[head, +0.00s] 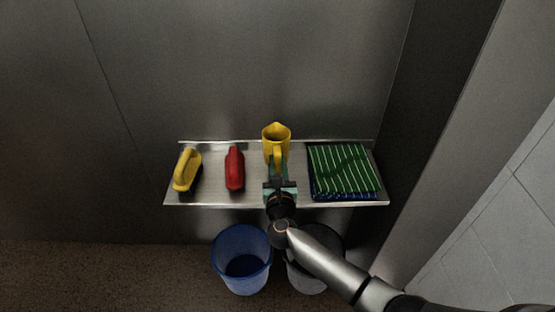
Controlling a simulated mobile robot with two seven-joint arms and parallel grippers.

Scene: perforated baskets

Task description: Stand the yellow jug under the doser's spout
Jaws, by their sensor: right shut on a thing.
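The yellow jug (276,136) is upright at the back of a metal shelf, with its handle towards me. My right gripper (278,172) is shut on the jug's handle, reaching in from the lower right. The gripper hides part of the jug's lower front, so I cannot tell whether the jug rests on the shelf or is just above it. No doser or spout shows in this view. My left gripper is not in view.
A blue basket (241,254) and a grey basket (328,245) stand below. A wall panel rises on the right.

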